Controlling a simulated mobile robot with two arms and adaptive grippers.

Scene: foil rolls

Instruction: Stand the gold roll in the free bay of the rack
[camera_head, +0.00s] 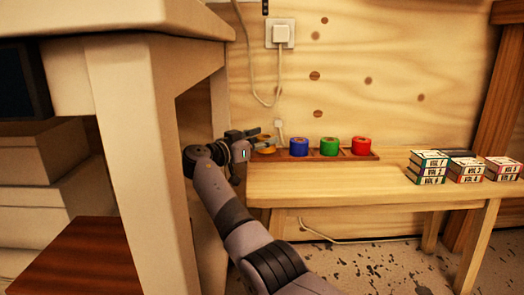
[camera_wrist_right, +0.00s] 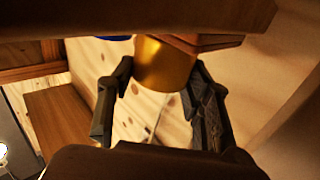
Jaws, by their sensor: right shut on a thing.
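The gold roll (camera_head: 266,150) is at the left end of the wooden rack (camera_head: 326,156), upright or nearly so. In the wrist view the gold roll (camera_wrist_right: 163,66) sits between the fingers of my right gripper (camera_wrist_right: 160,76), beside the rack (camera_wrist_right: 212,42). My right gripper (camera_head: 259,138) is shut on it, reaching in from the left. I cannot tell whether the roll rests on the bay floor. A blue roll (camera_head: 299,147), a green roll (camera_head: 329,147) and a red roll (camera_head: 361,146) stand in the other bays. My left gripper is out of view.
The rack stands along the back of a low wooden bench (camera_head: 350,188). Several small boxes (camera_head: 430,166) are stacked at its right. A tall pale table (camera_head: 140,130) stands close on the left. A cable and socket (camera_head: 280,34) are on the wall behind.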

